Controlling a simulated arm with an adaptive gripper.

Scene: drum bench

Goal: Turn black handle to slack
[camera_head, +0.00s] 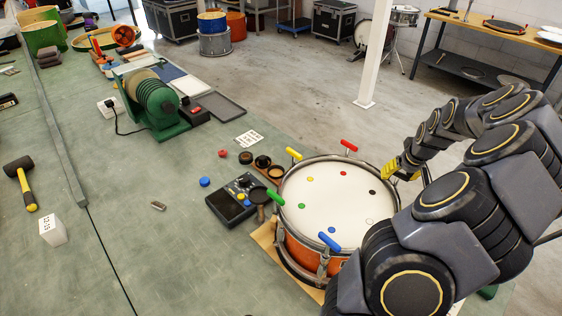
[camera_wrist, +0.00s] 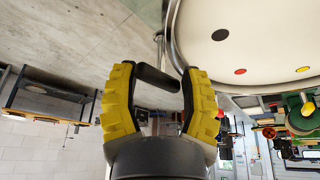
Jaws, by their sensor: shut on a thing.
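The orange drum (camera_head: 300,252) has a pale head (camera_head: 335,200) with coloured dots and coloured handles around its rim. The black handle (camera_wrist: 157,78) lies crosswise between the yellow fingers of my gripper (camera_wrist: 162,85) in the wrist view, beside the metal rim. My gripper is shut on it. In the head view my gripper (camera_head: 390,171) is at the drum's far right rim, and the black handle is hidden there. A black dot (camera_head: 371,192) on the head is near my gripper.
Other handles on the rim are red (camera_head: 349,146), yellow (camera_head: 293,153), green (camera_head: 275,197) and blue (camera_head: 329,241). A black device (camera_head: 233,203) and small round pots (camera_head: 262,161) stand left of the drum.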

